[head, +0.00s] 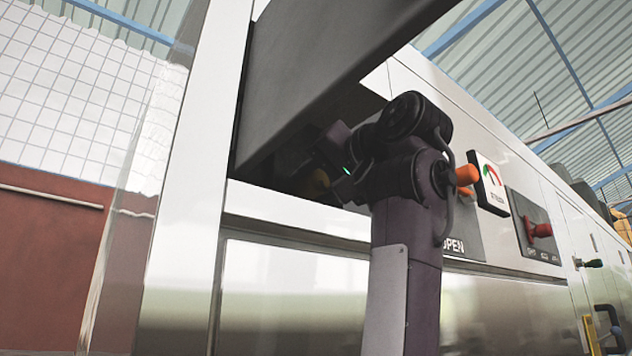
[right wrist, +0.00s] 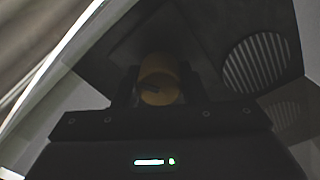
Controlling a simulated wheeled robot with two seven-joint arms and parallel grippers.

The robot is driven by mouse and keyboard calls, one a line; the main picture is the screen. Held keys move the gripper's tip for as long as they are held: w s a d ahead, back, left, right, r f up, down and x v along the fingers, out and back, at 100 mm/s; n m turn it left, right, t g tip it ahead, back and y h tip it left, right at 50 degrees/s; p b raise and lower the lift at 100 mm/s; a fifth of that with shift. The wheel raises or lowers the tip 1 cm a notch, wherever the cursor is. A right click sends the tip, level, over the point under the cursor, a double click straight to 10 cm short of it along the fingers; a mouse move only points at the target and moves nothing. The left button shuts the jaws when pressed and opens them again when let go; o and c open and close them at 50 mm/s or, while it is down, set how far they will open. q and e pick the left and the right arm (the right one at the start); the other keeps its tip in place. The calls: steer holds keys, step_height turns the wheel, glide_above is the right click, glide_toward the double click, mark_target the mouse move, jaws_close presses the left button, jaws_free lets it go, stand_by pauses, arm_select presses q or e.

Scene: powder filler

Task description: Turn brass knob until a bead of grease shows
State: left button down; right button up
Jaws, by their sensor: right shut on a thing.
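The brass knob (right wrist: 158,80) shows in the right wrist view as a round yellowish knob with a dark slot in its face. My right gripper (right wrist: 157,92) has one dark finger on each side of it and is shut on it. In the head view the knob (head: 317,183) is a dim yellowish patch in shadow under the grey overhang, mostly hidden by my right gripper (head: 322,178). I see no grease bead in either view; the area round the knob is dark. My left gripper is not in view.
A grey sloped panel (head: 310,70) hangs over the recess. Right of my arm are an orange handle (head: 466,175), a gauge (head: 490,184) and a red knob (head: 541,230) on the machine front. A round vent grille (right wrist: 255,63) lies right of the brass knob.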

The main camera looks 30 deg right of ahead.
steer(key=shift+w+f+m, duration=0.1)
steer(key=shift+f+m, duration=0.05)
steer(key=shift+m, duration=1.85)
steer(key=m, duration=0.5)
steer(key=shift+b, duration=0.3)
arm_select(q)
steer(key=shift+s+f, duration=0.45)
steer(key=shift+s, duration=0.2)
arm_select(e)
steer(key=m, duration=0.5)
steer(key=shift+m, duration=0.4)
steer(key=o, duration=0.8)
steer(key=shift+c, duration=0.2)
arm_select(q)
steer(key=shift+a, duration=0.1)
arm_select(e)
steer(key=shift+o, duration=1.1)
steer(key=shift+w+a, duration=0.1)
steer(key=shift+w, duration=0.1)
